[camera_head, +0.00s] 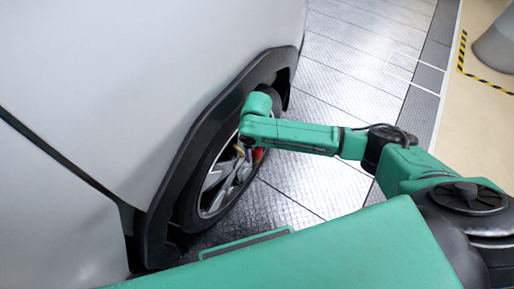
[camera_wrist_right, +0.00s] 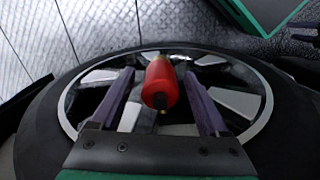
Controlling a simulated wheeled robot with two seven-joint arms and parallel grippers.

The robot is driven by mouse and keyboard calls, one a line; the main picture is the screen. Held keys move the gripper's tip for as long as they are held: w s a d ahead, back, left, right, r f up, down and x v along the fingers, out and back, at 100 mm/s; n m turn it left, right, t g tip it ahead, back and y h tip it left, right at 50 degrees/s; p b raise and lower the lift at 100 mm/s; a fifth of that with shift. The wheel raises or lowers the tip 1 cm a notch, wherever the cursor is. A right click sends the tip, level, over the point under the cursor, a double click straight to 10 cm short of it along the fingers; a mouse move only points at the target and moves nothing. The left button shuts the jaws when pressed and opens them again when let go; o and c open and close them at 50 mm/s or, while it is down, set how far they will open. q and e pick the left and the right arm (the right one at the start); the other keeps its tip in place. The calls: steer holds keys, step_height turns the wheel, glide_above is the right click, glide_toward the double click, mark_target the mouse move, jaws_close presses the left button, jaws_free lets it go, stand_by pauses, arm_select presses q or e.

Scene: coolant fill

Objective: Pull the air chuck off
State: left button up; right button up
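The air chuck (camera_wrist_right: 160,84) is a red, rounded body with a small pale tip, seen in the right wrist view in front of the wheel (camera_wrist_right: 238,103). In the head view a bit of red, likely the same air chuck (camera_head: 257,155), shows beside the wheel (camera_head: 213,182). My right gripper (camera_wrist_right: 158,74) is open, with one dark finger on each side of the air chuck and a visible gap on both sides. In the head view my right arm reaches to the wheel and its hand hides much of the chuck.
The white car body (camera_head: 120,80) and its dark wheel arch (camera_head: 205,125) stand close around the wheel. The metal floor (camera_head: 335,85) to the right of the wheel is clear. A grey rounded object (camera_head: 497,45) stands at the far right by yellow-black tape.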

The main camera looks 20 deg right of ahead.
steer(key=c, duration=1)
steer(key=o, duration=0.4)
steer(key=c, duration=0.3)
steer(key=shift+r, duration=0.1)
steer(key=shift+r+p, duration=0.25)
steer(key=shift+p, duration=0.25)
